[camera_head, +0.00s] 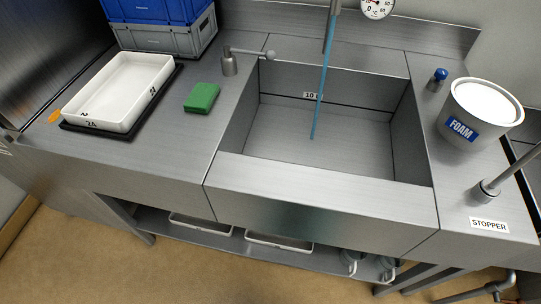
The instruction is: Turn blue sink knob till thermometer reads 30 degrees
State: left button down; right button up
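The blue sink knob (440,74) stands on the steel counter at the right rear of the sink, on a short metal base. The round thermometer dial (377,6) is cut off by the top edge; its marks and pointer are too small to read surely. Blue water (321,88) runs from the spout (331,28) down into the sink basin (340,153). Neither of my grippers is in view.
A white FOAM bucket (477,114) stands right of the knob. A lever on a post (230,62), a green sponge (201,98), a white tray (121,95) and stacked crates (168,39) are left of the sink. A STOPPER lever (485,192) is front right.

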aim_at(441, 73)
jog(key=z, duration=1.3)
